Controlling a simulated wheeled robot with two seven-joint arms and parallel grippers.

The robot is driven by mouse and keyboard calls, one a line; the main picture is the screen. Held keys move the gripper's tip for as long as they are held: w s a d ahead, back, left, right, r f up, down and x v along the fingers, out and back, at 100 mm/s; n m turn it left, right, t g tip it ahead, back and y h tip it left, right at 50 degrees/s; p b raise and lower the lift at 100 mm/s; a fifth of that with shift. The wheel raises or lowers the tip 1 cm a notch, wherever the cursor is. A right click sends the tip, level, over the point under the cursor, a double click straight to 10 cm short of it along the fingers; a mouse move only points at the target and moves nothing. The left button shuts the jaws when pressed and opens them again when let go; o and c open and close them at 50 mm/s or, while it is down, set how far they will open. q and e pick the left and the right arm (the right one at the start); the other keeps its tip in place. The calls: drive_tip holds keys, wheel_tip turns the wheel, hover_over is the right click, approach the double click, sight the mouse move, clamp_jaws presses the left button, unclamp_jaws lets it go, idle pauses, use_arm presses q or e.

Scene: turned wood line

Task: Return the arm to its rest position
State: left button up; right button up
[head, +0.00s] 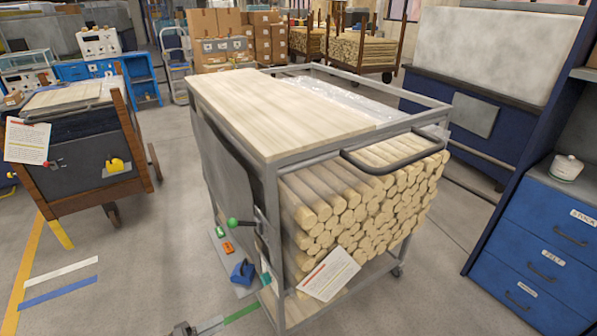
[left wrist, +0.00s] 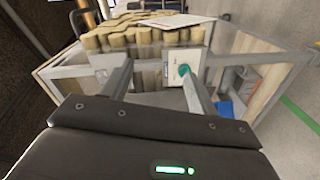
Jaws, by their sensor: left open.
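My left gripper (head: 182,328) shows only as a small grey part at the bottom edge of the head view, low and in front of the cart (head: 268,155). In the left wrist view its two fingers (left wrist: 157,70) are apart, with nothing held between them. Beyond the fingers stand the cart's grey frame and the stacked dowel ends (left wrist: 140,37). A white plate with a round teal button (left wrist: 183,70) appears close to the right-hand finger; I cannot tell whether they touch. My right gripper is in neither view.
The cart carries many dowels (head: 365,200), a white sheet (head: 329,274) and a green-knobbed lever (head: 233,222). A wooden trolley (head: 85,185) stands left and blue drawers (head: 540,235) stand right. Grey floor (head: 150,250) lies clear between trolley and cart.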

use_arm(q)
drive_tip(key=s+a+f+m+g+y+b, duration=0.1)
drive_tip(key=s+a+f+m+y, duration=0.3)
drive_tip(key=f, duration=0.7)
drive_tip(key=w+a+f+m+y+b, duration=0.1)
drive_tip(key=a+f+y, duration=0.3)
drive_tip(key=f, duration=0.6)
drive_tip(key=s+f+g+y+b, duration=0.1)
drive_tip(key=s+f+g+y, duration=0.25)
drive_tip(key=s+f, duration=0.65)
drive_tip(key=s+d+f+g+y+b, duration=0.1)
drive_tip(key=s+f, duration=0.2)
drive_tip(key=s, duration=0.6)
drive_tip(key=s+f+g+y+b, duration=0.1)
drive_tip(key=s+f, duration=0.2)
drive_tip(key=s, duration=0.7)
drive_tip(key=s+d+f+m+g+y+b, duration=0.1)
drive_tip(key=s+f, duration=0.3)
drive_tip(key=s, duration=0.5)
drive_tip(key=shift+s+d+g+b, duration=0.2)
drive_tip(key=shift+d+g+b, duration=0.15)
drive_tip(key=shift+g, duration=0.1)
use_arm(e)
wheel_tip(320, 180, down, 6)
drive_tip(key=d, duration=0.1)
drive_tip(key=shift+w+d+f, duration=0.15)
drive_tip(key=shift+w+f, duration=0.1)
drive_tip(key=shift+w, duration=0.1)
